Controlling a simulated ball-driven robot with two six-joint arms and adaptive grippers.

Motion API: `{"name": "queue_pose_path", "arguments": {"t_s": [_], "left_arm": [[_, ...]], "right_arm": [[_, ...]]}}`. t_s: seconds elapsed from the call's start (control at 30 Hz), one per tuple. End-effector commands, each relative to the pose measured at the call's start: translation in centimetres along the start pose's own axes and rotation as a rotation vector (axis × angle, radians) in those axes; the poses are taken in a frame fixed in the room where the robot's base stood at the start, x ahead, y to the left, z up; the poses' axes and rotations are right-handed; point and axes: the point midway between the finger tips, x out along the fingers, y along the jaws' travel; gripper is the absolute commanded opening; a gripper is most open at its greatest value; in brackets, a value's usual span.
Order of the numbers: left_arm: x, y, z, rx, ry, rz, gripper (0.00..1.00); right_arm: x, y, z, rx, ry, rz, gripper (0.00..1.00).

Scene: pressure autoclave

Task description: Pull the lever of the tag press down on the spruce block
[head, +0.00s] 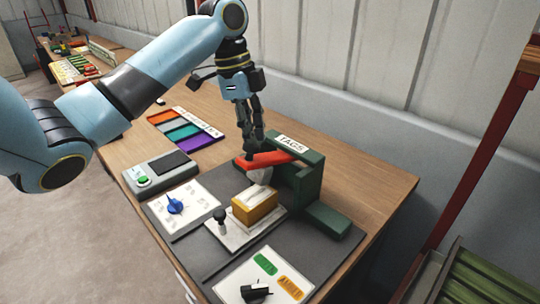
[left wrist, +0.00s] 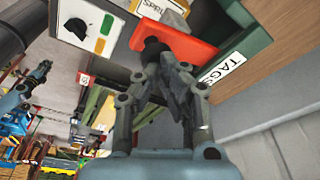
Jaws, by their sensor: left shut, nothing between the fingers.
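The tag press (head: 310,178) is a dark green frame with a white TAGS label, standing on a grey mat. Its red lever (head: 265,159) sticks out to the left and carries a pale stamp head below it. The spruce block (head: 254,207) is a yellow-tan block on a white plate, in front of and below the lever. My left gripper (head: 250,150) points down at the lever's free end, shut and empty. In the left wrist view its fingertips (left wrist: 165,62) are at the dark knob end of the red lever (left wrist: 175,45); I cannot tell whether they touch.
A white panel with a blue knob (head: 176,206) and a grey device with a green button (head: 160,172) lie to the left. A panel with green and amber labels (head: 265,280) is at the front. A tray of coloured strips (head: 187,131) lies behind. A wall stands close behind the table.

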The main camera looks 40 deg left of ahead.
Motion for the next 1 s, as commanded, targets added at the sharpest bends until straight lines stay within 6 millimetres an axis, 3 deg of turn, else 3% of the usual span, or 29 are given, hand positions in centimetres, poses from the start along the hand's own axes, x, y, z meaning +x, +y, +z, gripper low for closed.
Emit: {"name": "queue_pose_path", "arguments": {"t_s": [1.0], "left_arm": [[4.6,0.0,0.9,-0.001,0.0,0.001,0.0]], "right_arm": [[1.7,-0.3,0.1,0.001,0.0,-0.002,0.36]]}}
